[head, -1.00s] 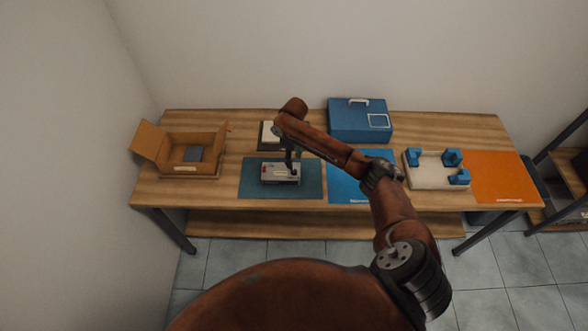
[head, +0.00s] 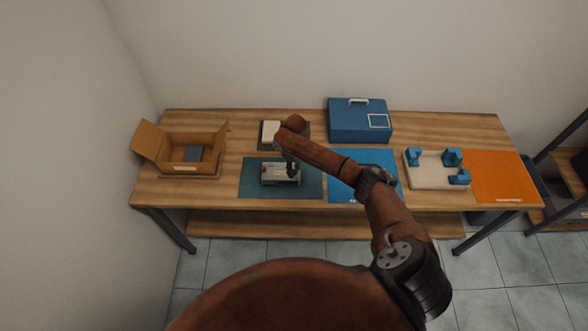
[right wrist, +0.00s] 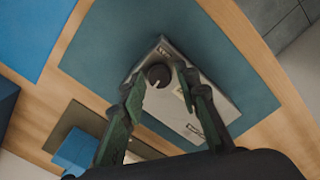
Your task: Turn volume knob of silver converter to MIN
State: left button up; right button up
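The silver converter (head: 274,180) is a small grey box on the dark teal mat. In the right wrist view, the converter (right wrist: 205,100) shows its top face and a round black knob (right wrist: 158,75) with a pale pointer mark. My right gripper (head: 292,170) is over the right part of the converter. In the right wrist view, its two fingers (right wrist: 158,79) are apart, one on each side of the knob; I cannot tell whether they touch it. The knob is hidden by the gripper in the head view. My left gripper is not in view.
An open cardboard box (head: 180,168) stands at the left. A blue case (head: 350,122) is behind. A blue mat (head: 345,192), a cream tray with blue blocks (head: 425,178) and an orange mat (head: 500,180) lie to the right. The teal mat (head: 252,190) is otherwise clear.

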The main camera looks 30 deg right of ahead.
grip_shut()
jog(key=shift+n, duration=0.4)
jog(key=shift+r+n+p, duration=0.1)
jog(key=shift+n+p, duration=0.4)
jog(key=shift+n, duration=0.1)
jog(key=n+p, duration=0.1)
jog(key=n, duration=0.1)
jog(key=shift+n, duration=0.3)
jog(key=n, duration=0.5)
jog(key=shift+p, duration=0.3)
jog(key=n, duration=0.6)
jog(key=n+b, duration=0.1)
jog(key=n, duration=0.5)
jog(key=shift+n, duration=0.4)
